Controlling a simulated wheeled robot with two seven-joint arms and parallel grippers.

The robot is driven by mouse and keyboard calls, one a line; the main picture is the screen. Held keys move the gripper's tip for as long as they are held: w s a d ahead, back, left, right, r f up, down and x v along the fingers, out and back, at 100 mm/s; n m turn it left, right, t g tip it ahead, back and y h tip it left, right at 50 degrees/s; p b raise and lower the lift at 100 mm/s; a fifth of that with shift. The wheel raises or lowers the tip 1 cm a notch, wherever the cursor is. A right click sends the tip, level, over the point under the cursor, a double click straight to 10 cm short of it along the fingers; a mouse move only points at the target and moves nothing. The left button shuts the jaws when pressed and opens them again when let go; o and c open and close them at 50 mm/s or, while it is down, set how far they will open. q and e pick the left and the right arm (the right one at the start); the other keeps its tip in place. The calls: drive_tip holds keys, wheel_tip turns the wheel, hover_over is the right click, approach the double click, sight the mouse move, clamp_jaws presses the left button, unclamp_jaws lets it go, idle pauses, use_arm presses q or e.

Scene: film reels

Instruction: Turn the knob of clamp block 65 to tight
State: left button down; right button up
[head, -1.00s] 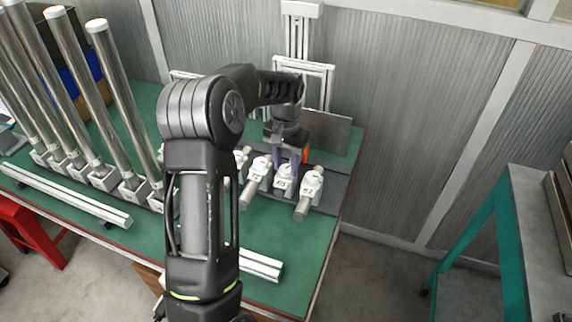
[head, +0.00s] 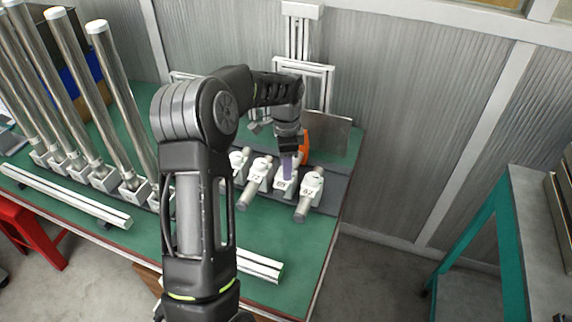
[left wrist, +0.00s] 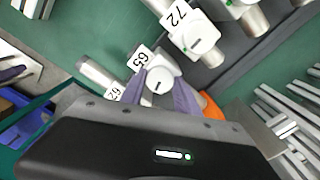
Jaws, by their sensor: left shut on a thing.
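Clamp block 65 (head: 282,187) is a white block with a numbered label, in a row on a dark grey strip on the green table. In the left wrist view its label (left wrist: 138,58) reads upside down. Its round white knob (left wrist: 158,86) has a dark mark. My left gripper (head: 289,166) comes down on block 65 from above. In the left wrist view its purple fingers (left wrist: 164,92) sit on either side of the knob and are shut on it. In the head view the fingers hide the knob. My right gripper is in neither view.
Block 72 (head: 255,177) and block 62 (head: 308,190) flank block 65 closely; each has a grey cylinder at its front. An orange item (head: 305,148) stands just behind. Tall metal tubes (head: 122,98) rise at the left. The table's front right is mostly clear.

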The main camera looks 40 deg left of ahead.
use_arm(q)
drive_tip(key=shift+m, duration=1.6)
drive_tip(key=c, duration=0.9)
unclamp_jaws()
wheel_tip(320, 180, up, 8)
drive_tip(key=shift+f, duration=0.1)
